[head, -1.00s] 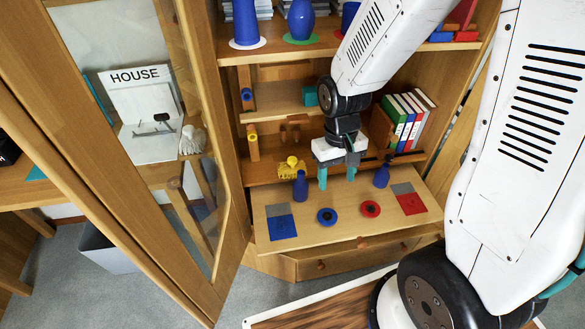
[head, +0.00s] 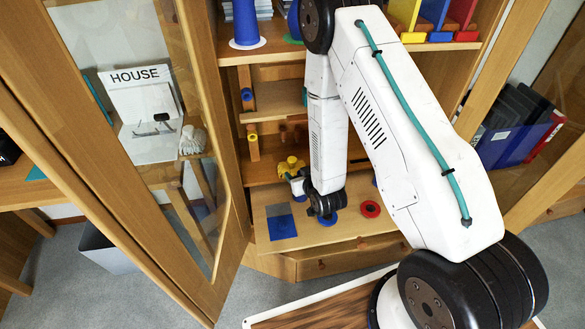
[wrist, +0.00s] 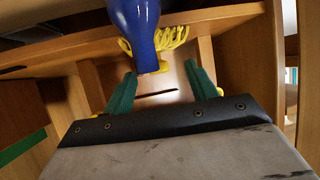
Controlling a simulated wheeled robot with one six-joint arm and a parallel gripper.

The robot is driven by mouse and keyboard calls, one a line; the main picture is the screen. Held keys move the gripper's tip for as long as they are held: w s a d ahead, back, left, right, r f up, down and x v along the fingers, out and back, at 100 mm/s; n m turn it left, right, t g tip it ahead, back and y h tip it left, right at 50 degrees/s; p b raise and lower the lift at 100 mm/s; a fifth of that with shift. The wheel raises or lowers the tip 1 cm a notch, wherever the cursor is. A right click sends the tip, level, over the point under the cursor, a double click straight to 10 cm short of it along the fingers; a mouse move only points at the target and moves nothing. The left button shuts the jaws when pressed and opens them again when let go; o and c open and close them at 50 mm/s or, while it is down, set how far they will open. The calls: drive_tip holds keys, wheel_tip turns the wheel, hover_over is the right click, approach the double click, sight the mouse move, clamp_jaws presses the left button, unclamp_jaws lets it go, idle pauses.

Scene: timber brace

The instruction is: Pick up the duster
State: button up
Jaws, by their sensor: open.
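A yellow fringed thing (head: 291,165), which looks like the duster, sits at the front of the cabinet shelf. The fringe and bottle lie beyond the fingertips, near the top of that view. In the head view my arm hides the fingers; the hand is beside and just below the yellow thing. I cannot tell whether anything touches.
The pull-out board (head: 262,215) carries a blue square (head: 282,227), a blue ring (head: 327,219) and a red ring (head: 370,208). An open glass door (head: 150,100) stands to the left. A blue cone (head: 245,22) stands on the upper shelf. A white tufted item (head: 191,140) shows through the door.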

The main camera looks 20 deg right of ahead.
sight(293, 161)
drive_tip(key=shift+w+r+t, duration=0.3)
drive_tip(key=shift+r, duration=0.3)
drive_tip(key=shift+w+r, duration=0.15)
drive_tip(key=shift+w, duration=0.15)
drive_tip(key=x, duration=0.7)
drive_tip(key=shift+w+d, duration=0.25)
drive_tip(key=c, duration=1.1)
